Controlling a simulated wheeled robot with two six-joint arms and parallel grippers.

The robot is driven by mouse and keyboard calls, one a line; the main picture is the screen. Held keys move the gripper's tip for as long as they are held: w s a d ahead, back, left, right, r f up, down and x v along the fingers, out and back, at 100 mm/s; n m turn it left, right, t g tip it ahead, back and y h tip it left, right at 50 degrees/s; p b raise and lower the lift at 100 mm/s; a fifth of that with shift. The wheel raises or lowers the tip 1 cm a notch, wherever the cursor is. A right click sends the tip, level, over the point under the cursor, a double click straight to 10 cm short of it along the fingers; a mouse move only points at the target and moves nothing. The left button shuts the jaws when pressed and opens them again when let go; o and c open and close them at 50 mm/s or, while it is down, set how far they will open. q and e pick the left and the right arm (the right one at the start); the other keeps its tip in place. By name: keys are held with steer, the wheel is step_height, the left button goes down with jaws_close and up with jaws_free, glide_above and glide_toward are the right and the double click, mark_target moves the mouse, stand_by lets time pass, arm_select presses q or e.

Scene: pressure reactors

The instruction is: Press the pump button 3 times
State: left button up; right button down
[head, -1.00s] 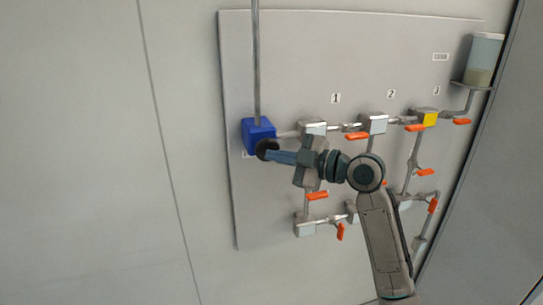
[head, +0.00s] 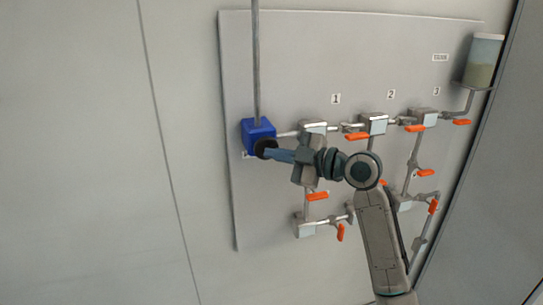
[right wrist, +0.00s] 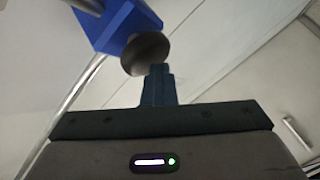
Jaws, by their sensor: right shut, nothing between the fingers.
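The pump is a blue box (head: 258,132) on the left of the wall panel, with a round black button (head: 264,148) on its lower front. In the right wrist view the blue box (right wrist: 118,22) and the dark button (right wrist: 146,54) show at the top. My right gripper (head: 270,154) is shut and empty, its fingertips pointing at the button. In the right wrist view the fingertips (right wrist: 160,70) overlap the button's lower edge; I cannot tell whether they press it or just sit close. My left gripper is not in view.
The panel (head: 300,60) carries grey pipes, several orange valve handles (head: 357,136) and grey blocks (head: 375,123) under labels 1, 2 and 3. A clear tank (head: 484,62) with greenish liquid is at upper right. A vertical pipe (head: 257,60) rises from the pump. Left wall is clear.

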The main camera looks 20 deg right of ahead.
steer(key=shift+s+f+b, duration=0.15)
steer(key=shift+s+b, duration=0.15)
steer(key=shift+s, duration=1.7)
steer(key=s, duration=0.5)
steer(key=shift+d, duration=0.15)
